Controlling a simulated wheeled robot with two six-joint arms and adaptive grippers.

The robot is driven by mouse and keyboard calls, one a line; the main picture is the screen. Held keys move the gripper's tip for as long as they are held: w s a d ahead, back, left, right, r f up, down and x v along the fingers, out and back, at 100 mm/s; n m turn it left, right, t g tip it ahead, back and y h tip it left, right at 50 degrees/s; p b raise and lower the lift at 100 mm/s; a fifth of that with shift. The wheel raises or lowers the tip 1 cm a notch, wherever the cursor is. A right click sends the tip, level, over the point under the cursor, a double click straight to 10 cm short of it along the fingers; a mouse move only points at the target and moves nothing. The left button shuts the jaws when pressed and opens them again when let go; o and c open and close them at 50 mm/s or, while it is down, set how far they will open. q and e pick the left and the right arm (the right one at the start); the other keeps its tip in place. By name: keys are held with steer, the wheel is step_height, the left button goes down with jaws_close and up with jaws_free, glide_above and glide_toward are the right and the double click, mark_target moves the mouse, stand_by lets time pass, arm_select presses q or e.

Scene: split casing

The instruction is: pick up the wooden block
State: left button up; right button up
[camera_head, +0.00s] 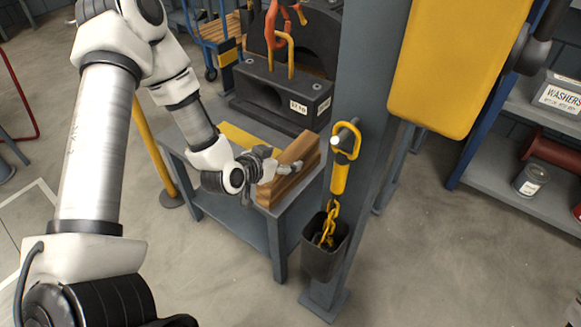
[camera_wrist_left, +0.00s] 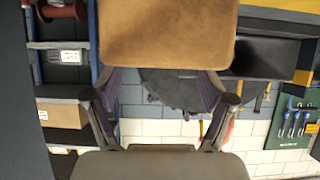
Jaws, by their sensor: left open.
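The wooden block (camera_head: 296,178) lies on the grey table, a long brown piece with lighter and darker bands. My left gripper (camera_head: 280,165) is at the block, with one finger showing against its near side. The far finger is hidden in the head view. In the left wrist view the block (camera_wrist_left: 166,32) fills the top middle as a plain brown face. The open left fingers (camera_wrist_left: 163,82) rise on both sides below it, and their tips are partly covered by the block. I cannot tell whether they touch it. My right gripper is not in view.
A grey post (camera_head: 366,110) with a yellow chain (camera_head: 328,226) and dark bin (camera_head: 325,262) stands close on the right. A yellow post (camera_head: 152,150) stands left.

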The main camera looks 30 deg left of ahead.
mark_target(288, 156)
arm_select(q)
steer(key=x, duration=0.2)
steer(key=b+x, duration=0.1)
steer(key=x, duration=0.1)
steer(key=shift+w+a+f, duration=0.15)
steer(key=shift+w+f, duration=0.05)
steer(key=shift+f, duration=0.25)
steer(key=shift+r, duration=0.1)
steer(key=shift+c, duration=0.7)
steer(key=c, duration=1.4)
steer(key=shift+r, duration=0.15)
